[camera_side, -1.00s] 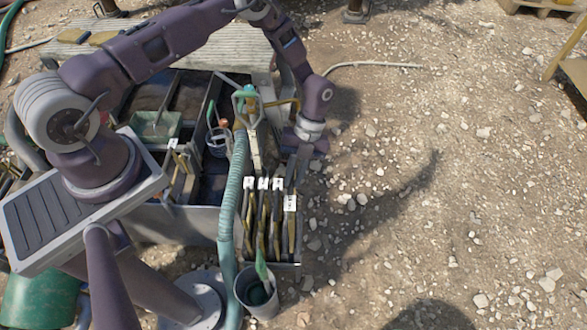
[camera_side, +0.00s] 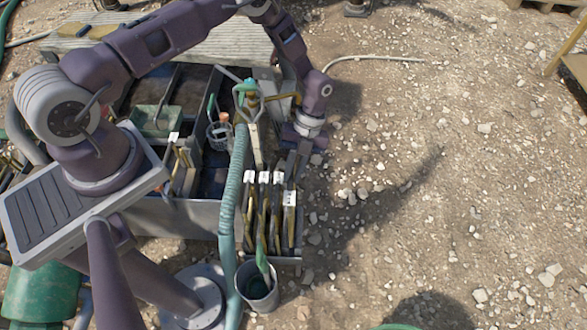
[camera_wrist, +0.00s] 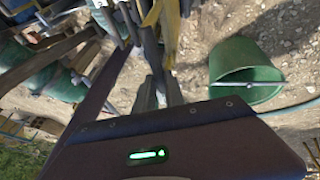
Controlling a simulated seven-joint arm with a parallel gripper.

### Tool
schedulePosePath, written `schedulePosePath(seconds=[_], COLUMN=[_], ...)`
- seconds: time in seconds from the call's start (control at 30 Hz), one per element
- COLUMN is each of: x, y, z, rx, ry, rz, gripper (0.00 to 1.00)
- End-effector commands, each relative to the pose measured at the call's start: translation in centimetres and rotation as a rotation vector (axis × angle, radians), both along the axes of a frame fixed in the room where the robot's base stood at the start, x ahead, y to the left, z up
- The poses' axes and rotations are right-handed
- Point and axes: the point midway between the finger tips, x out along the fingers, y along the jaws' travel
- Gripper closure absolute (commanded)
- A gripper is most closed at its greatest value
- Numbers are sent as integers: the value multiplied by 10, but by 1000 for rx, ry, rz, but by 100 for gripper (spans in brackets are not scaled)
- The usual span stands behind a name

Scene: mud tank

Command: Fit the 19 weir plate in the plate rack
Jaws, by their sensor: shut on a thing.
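My gripper (camera_side: 295,172) points down at the back right end of the plate rack (camera_side: 272,259) in the side view. It is shut on a narrow plate (camera_side: 291,228) with a white tag, the rightmost one, whose tag sits lower than the others. The plate stands upright among the rack's plates; whether it is seated cannot be told. Several other tagged plates (camera_side: 263,220) stand to its left. The tag numbers are too small to read. In the wrist view, my gripper (camera_wrist: 160,78) reaches toward the dark plate edges, and the grip itself is unclear.
A pale green hose (camera_side: 231,190) runs close along the rack's left side. A grey bucket (camera_side: 257,290) with a green-handled tool stands before the rack. A metal frame (camera_side: 252,110) rises just left of my wrist. Stony ground to the right is open.

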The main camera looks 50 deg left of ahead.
Motion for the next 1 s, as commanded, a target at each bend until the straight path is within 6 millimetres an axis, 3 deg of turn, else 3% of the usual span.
schedulePosePath(seconds=[0.7,1.0], x=[0,0], y=[0,0], z=[-48,-55], rx=[0,0], ry=[-1,-1], rz=[1,0], gripper=[100,100])
